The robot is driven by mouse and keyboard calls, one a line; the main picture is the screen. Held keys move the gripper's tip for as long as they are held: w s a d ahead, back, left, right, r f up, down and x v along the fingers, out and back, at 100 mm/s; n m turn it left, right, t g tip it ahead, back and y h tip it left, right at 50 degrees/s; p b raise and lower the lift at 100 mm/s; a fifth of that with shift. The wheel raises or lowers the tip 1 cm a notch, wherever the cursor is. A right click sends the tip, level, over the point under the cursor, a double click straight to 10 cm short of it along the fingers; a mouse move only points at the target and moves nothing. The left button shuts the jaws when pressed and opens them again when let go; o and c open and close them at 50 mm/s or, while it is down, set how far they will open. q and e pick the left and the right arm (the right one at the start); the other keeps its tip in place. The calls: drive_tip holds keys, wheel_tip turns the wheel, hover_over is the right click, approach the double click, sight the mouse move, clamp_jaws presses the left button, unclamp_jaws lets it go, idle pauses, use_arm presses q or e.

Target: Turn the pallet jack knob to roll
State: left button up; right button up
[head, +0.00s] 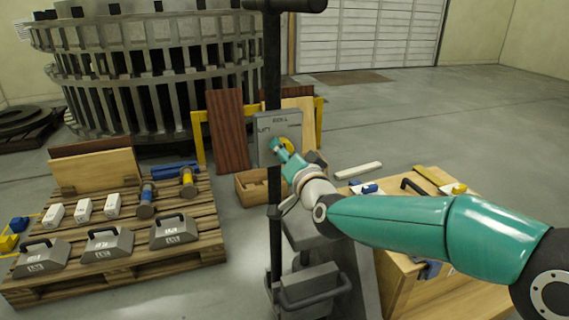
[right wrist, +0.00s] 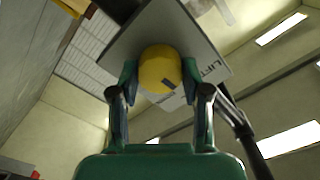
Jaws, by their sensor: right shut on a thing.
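The pallet jack's yellow knob (head: 288,144) sits on a grey plate (head: 263,150) fixed to the dark upright post (head: 273,60). In the head view one label is at the plate's top, seemingly ROLL, and another is at its left. My right gripper (head: 280,152) reaches the plate and partly hides the knob. In the right wrist view, the yellow knob (right wrist: 159,67) is between the two fingers of my right gripper (right wrist: 162,92), which is shut on it. A dark mark shows on the knob's lower right, and LIFT reads on the plate (right wrist: 130,40). My left gripper is out of view.
A wooden pallet (head: 150,262) at left bears grey handled weights (head: 108,243) and other parts. A wooden crate (head: 400,285) with items on top stands at right, under my right arm. A large slatted metal ring (head: 150,75) is behind. Open floor lies at back right.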

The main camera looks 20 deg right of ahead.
drive_tip(key=shift+d+m, duration=0.1)
drive_tip(key=shift+m, duration=0.3)
drive_tip(key=o, duration=1.1)
drive_tip(key=shift+o, duration=0.2)
drive_tip(key=shift+s, duration=0.1)
drive_tip(key=s, duration=1.1)
drive_tip(key=shift+s+d+f, duration=0.15)
drive_tip(key=shift+s+d, duration=0.1)
drive_tip(key=shift+s, duration=0.15)
drive_tip(key=shift+d, duration=0.1)
